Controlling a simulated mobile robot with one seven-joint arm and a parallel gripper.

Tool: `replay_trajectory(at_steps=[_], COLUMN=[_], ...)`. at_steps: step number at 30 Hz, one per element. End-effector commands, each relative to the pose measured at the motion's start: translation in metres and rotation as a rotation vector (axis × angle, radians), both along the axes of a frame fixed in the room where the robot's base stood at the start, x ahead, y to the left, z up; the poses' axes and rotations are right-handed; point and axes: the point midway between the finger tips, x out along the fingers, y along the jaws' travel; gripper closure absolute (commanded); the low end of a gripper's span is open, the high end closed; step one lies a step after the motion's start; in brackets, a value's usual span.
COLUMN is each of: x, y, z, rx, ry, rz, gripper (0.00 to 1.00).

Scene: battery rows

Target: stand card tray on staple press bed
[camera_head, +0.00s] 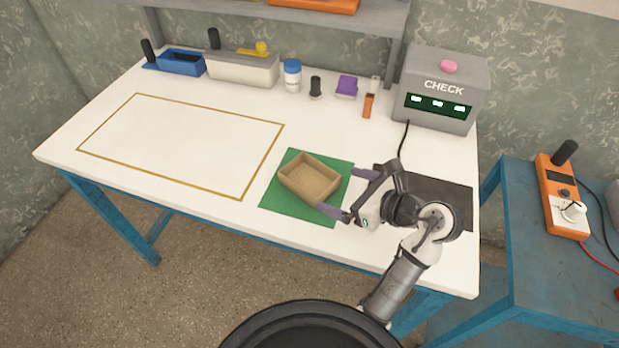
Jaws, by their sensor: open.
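The card tray (309,187) is a shallow, open brown box. It sits upright on a green mat (283,204) near the table's front edge and looks empty. My gripper (338,190) is open at the tray's right end, with one finger beyond its far right corner and the other by its near right corner. I cannot tell whether the fingers touch the tray. No thing is clearly marked as the staple press. A blue device with a black handle (180,63) stands at the back left, and a dark flat plate (448,196) lies at the right, partly hidden by my arm.
A grey CHECK box (440,90) stands at the back right, its cable running forward. A pale bin (242,70), a white jar (292,76), a purple block (347,87) and an orange item (368,105) line the back. The gold-outlined area (185,145) is clear.

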Motion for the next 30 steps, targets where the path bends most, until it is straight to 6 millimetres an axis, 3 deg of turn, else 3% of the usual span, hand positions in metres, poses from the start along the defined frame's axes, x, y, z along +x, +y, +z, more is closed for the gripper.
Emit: replay_trajectory(at_steps=[19,28,30], x=[0.047,0.051,0.051], y=[0.058,0.061,0.061], z=[-0.021,-0.025,-0.025], rx=[0.002,0.001,0.001], ry=[-0.001,-0.002,-0.002], rz=[0.002,0.0,0.0], gripper=[0.0,0.0,0.08])
